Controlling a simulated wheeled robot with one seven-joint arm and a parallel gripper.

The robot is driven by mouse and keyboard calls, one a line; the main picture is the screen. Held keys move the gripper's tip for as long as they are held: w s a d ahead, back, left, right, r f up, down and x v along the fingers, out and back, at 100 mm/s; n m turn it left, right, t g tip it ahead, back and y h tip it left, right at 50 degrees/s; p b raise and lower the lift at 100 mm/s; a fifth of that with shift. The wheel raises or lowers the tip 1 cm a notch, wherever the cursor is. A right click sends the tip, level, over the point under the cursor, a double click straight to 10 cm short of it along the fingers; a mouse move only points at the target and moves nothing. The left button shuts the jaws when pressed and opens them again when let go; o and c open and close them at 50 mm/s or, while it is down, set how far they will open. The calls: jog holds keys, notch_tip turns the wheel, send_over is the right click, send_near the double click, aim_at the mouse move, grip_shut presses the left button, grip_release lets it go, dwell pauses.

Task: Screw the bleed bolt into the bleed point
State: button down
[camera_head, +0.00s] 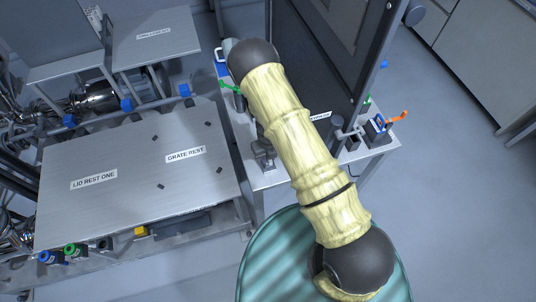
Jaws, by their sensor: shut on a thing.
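My arm, in a pale yellow sleeve with dark joints, reaches from the lower right up to the top middle of the head view. My gripper is not visible; the far end of the arm hides that area. I cannot make out the bleed bolt or the bleed point. Small fittings stand on the grey bench beside the arm: a green-handled part (230,86), a grey metal bracket (263,154) and an orange-handled part (398,116). I cannot tell whether any of them belongs to the bleed point.
A metal table (110,152) labelled "LID REST ONE" and "GRATE REST" lies to the left, its top mostly clear. A smaller labelled stand (155,50) is behind it. A dark upright panel (335,60) rises behind the arm. Open floor (440,190) lies to the right.

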jog(key=c, duration=1.1)
grip_release()
jog(key=shift+c, duration=0.2)
jog(key=shift+r, duration=0.1)
notch_tip(320, 180, up, 17)
jog(key=b, duration=0.1)
jog(key=shift+c, duration=0.3)
